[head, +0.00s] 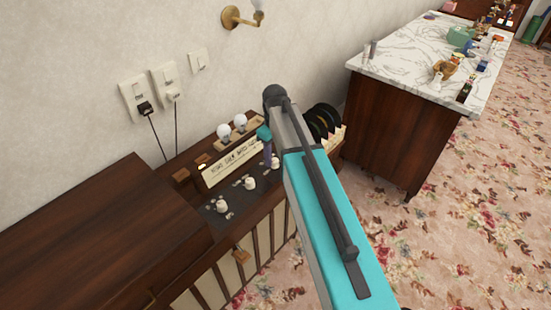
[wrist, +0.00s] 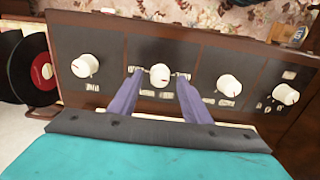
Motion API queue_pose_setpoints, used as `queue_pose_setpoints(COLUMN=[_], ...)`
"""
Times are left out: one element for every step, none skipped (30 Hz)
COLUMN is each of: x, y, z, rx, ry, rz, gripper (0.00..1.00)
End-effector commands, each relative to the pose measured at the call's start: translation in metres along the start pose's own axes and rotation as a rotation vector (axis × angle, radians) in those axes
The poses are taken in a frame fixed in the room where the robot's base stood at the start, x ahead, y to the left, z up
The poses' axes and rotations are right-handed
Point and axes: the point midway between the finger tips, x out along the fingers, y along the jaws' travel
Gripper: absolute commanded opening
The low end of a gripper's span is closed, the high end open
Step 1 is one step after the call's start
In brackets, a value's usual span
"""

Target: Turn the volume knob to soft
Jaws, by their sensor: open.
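A dark control panel on a wooden radio cabinet holds several round white knobs; its labels are too small to read, so I cannot tell which is the volume knob. In the wrist view, my gripper (wrist: 159,77) is open, its purple fingers on either side of one knob (wrist: 160,77) with a red mark; touching is unclear. Other knobs are on the left (wrist: 85,65) and right (wrist: 229,86), (wrist: 286,94). In the head view, my gripper (head: 267,156) is over the knob (head: 275,162); two more knobs (head: 249,183), (head: 222,206) show.
A lit dial strip (head: 232,162) and two bulbs (head: 232,128) stand behind the panel. Black records (head: 322,122) stand at its right end. A raised wooden lid (head: 110,235) is at the left. A marble-topped cabinet (head: 420,60) is at the right, with open carpet (head: 440,220) in front.

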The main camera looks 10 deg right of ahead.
Motion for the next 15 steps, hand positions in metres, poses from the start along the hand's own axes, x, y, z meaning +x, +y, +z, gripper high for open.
queue_pose_setpoints(x=[0.005,0.008,0.011,0.013,0.014,0.016,0.018,0.019,0.020,0.020,0.020,0.021,0.021,0.021,0.021], y=[0.000,0.000,0.000,0.000,0.000,0.000,0.000,0.000,0.000,0.000,0.000,0.001,0.001,0.001,0.001], z=[0.001,0.001,0.001,0.000,0.000,0.000,0.000,0.001,0.001,0.001,0.001,0.001,0.001,0.001,0.001], rx=[0.000,0.000,0.000,0.001,0.001,0.001,0.001,0.001,0.001,0.001,0.001,0.001,0.001,0.001,0.001], ry=[-0.002,-0.002,-0.001,-0.001,-0.001,0.000,0.000,0.000,0.000,0.000,0.000,0.000,0.000,0.000,0.000], rz=[-0.001,-0.001,-0.001,-0.001,0.000,0.000,0.000,0.000,0.000,0.000,0.000,0.000,0.000,0.000,0.000], gripper=[0.44,0.44,0.44,0.44,0.44,0.44,0.44,0.44,0.44,0.44,0.44,0.44,0.44,0.44,0.44])
